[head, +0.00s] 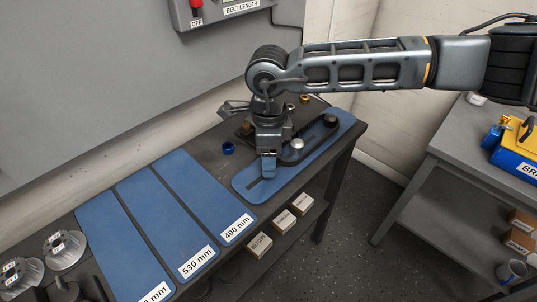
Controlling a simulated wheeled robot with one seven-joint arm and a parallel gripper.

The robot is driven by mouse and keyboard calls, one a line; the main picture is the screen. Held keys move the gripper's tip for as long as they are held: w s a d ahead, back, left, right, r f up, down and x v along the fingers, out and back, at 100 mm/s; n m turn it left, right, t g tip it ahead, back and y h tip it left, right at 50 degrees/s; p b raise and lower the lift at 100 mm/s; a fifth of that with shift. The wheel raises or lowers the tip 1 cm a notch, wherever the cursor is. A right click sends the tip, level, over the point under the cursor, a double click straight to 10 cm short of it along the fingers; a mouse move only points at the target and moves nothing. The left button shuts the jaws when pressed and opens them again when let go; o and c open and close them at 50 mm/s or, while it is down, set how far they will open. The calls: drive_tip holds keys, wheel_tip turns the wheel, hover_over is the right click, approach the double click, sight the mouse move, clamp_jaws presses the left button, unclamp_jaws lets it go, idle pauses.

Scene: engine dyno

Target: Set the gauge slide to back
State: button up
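The belt gauge (244,193) is a long blue plate with rounded ends, lying on the dark bench. A dark slot runs along its near-left part. A dark round pulley (330,121) sits at its far-right end, and a dark arm or belt runs from there toward the middle. A silver knob (297,145) stands near the middle. My gripper (268,166) points down over the near-left half of the plate, left of the silver knob. It hides part of the plate and whatever slide is under it. I cannot tell whether its fingers are open, shut or touching anything.
Blue mats labelled 490 mm (202,190) and 530 mm (165,220) lie to the left. A blue ring (228,148) and a brass piece (305,98) lie near my gripper. Small boxes (281,221) sit on the lower shelf. A control box (220,12) hangs on the wall.

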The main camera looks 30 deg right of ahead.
clamp_jaws()
idle(0.3)
drive_tip(key=d, duration=0.1)
drive_tip(key=w+d+b, duration=0.1)
drive_tip(key=d, duration=0.2)
drive_tip(key=shift+w+d, duration=0.25)
drive_tip(key=shift+o, duration=0.2)
unclamp_jaws()
drive_tip(key=shift+a, duration=0.1)
wheel_tip(320, 180, up, 8)
drive_tip(key=b, duration=0.1)
idle(0.3)
drive_tip(key=shift+f, duration=0.1)
